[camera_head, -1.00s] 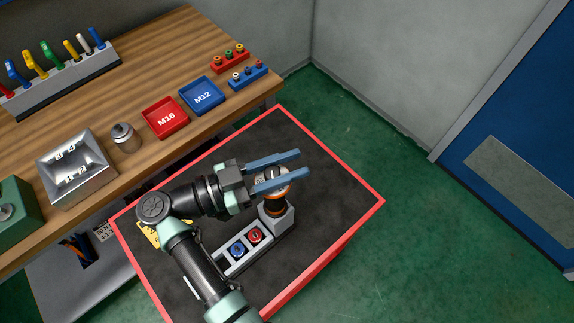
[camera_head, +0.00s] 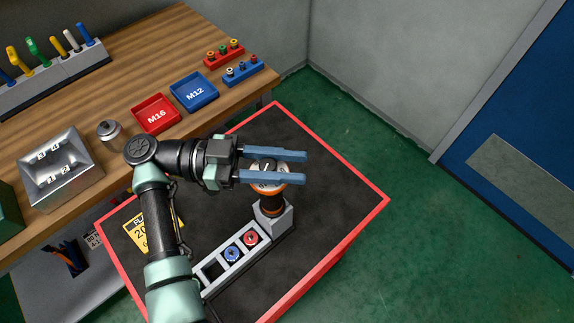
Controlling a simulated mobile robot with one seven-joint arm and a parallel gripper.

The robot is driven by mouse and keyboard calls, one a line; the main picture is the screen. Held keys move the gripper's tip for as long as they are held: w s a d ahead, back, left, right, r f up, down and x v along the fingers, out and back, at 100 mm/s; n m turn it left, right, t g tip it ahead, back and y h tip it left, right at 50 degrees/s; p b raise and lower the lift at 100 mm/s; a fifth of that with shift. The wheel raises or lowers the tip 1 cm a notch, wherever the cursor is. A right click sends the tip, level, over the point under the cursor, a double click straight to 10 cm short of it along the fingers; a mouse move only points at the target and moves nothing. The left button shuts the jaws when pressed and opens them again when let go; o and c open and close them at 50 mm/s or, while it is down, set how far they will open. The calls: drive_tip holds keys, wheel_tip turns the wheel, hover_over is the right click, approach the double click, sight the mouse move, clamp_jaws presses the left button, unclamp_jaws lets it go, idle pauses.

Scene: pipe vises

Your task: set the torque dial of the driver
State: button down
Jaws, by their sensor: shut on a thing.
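The driver (camera_head: 271,201) stands upright, orange and black, in the grey block at the end of a rack on the black-topped cart. Its pale round dial (camera_head: 266,188) is at the top, with an orange rim. My gripper (camera_head: 304,167) reaches over it from the left, level, with two long blue fingers pointing right. The fingers lie on either side of the dial's top and are shut on it. The fingers cover part of the dial, and I cannot read its setting.
The grey rack (camera_head: 222,268) holds a blue socket (camera_head: 231,253) and a red socket (camera_head: 250,238) beside an empty square slot. A yellow card (camera_head: 141,232) lies under my arm. The wooden bench (camera_head: 150,65) carries red and blue trays. The cart's right side is clear.

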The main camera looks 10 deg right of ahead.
drive_tip(key=shift+s+a+f+m+g+y+b, duration=0.1)
drive_tip(key=shift+s+f+m+g+y+b, duration=0.1)
drive_tip(key=shift+m+g+b, duration=0.55)
drive_tip(key=shift+s+f+m+g+y+b, duration=0.2)
drive_tip(key=shift+g+b, duration=0.55)
drive_tip(key=shift+b, duration=0.7)
drive_tip(key=m+g+y+b, duration=0.1)
drive_tip(key=m+g+b, duration=0.1)
drive_tip(key=b, duration=0.4)
drive_tip(key=shift+g, duration=0.3)
drive_tip(key=m+g+y+b, duration=0.1)
drive_tip(key=b, duration=0.2)
drive_tip(key=shift+s+a+r+b, duration=0.1)
drive_tip(key=shift+s+b, duration=0.05)
drive_tip(key=shift+b, duration=0.15)
drive_tip(key=shift+s+r+m+g+y+b, duration=0.1)
drive_tip(key=shift+r+m+g+y+b, duration=0.4)
drive_tip(key=shift+b, duration=0.95)
drive_tip(key=c, duration=0.6)
unclamp_jaws()
drive_tip(key=shift+f, duration=0.15)
drive_tip(key=shift+o, duration=0.2)
wheel_tip(320, 180, up, 10)
drive_tip(key=p, duration=0.1)
